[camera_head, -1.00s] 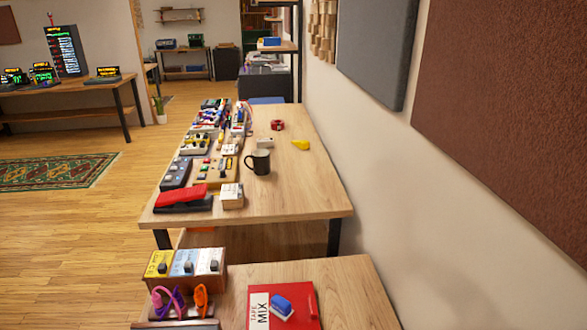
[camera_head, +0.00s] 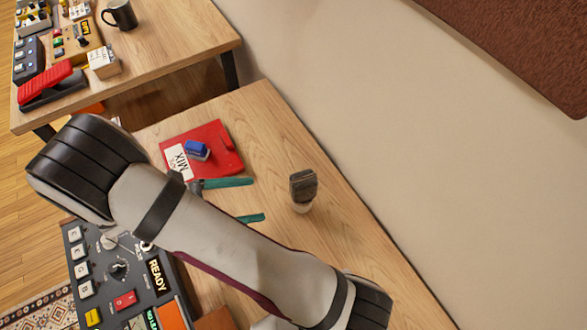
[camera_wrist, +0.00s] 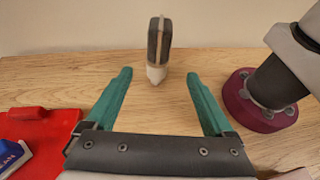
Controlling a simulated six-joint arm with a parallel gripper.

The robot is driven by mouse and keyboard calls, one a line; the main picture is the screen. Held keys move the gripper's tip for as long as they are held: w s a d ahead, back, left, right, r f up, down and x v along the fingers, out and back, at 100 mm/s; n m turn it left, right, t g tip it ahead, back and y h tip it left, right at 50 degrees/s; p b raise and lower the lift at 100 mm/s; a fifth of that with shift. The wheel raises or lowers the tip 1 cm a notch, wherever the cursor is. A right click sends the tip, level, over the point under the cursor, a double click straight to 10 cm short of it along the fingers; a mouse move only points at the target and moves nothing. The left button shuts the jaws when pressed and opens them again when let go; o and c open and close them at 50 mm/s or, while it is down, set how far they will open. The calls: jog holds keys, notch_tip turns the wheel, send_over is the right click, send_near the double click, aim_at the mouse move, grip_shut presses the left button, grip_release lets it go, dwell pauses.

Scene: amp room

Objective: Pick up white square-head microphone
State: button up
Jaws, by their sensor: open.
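The microphone (camera_head: 302,189) stands upright on the near wooden table, toward its wall side. It has a dark squarish head and a short whitish lower part. In the wrist view the microphone (camera_wrist: 158,50) stands ahead of the fingertips, centred between them and apart from both. My gripper (camera_head: 245,200) has two teal fingers, spread open and pointing at the microphone, with nothing between them. In the wrist view the open gripper (camera_wrist: 158,75) shows both fingers low over the table. My arm crosses the head view and hides part of the table.
A red folder (camera_head: 225,150) labelled MIX, with a blue-and-white eraser-like block (camera_head: 197,150) on it, lies left of the gripper. A control box (camera_head: 120,275) with buttons is at lower left. The wall rises behind the microphone. The table around the microphone is clear.

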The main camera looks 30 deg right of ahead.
aim_at(302, 192)
jog(key=x, duration=1.3)
jog(key=shift+w+d+f, duration=0.1)
jog(key=shift+w+f, duration=0.05)
jog(key=shift+f, duration=0.1)
grip_shut()
